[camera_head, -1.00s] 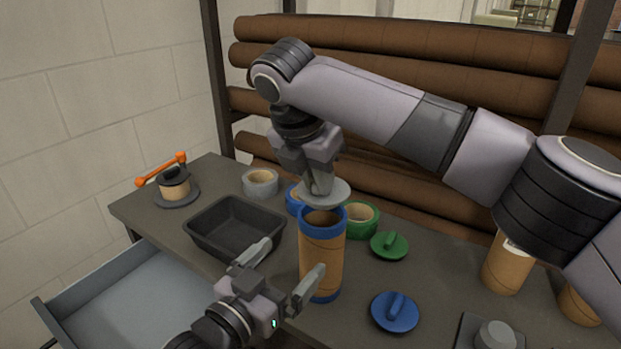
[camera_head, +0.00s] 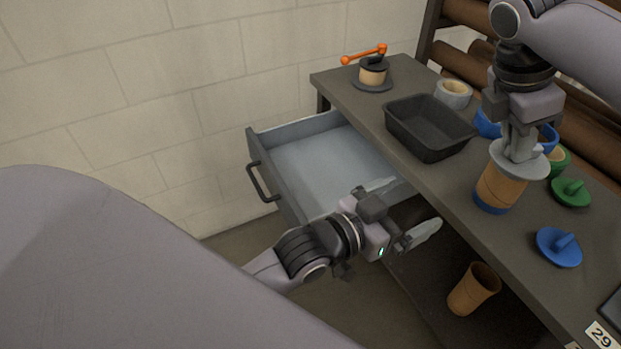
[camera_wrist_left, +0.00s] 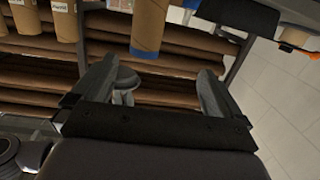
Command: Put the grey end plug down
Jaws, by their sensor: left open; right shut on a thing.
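My right gripper (camera_head: 520,135) is shut on the grey end plug (camera_head: 519,163), its disc facing down over the top of a cardboard tube (camera_head: 500,190). The tube stands upright on the table with a blue band at its base. The plug hides the tube's top, so I cannot tell whether it is seated or just above. My left gripper (camera_head: 415,203) is open and empty, off the table's front edge beside the open drawer. In the left wrist view, its spread fingers (camera_wrist_left: 158,65) have nothing between them, and the tube (camera_wrist_left: 149,25) shows beyond.
A black tray (camera_head: 430,148) stands left of the tube on the table (camera_head: 440,184). A blue plug (camera_head: 559,250) and a green plug (camera_head: 571,195) lie to its right. The grey drawer (camera_head: 280,190) is pulled out. Another cardboard tube (camera_head: 473,290) stands below the table.

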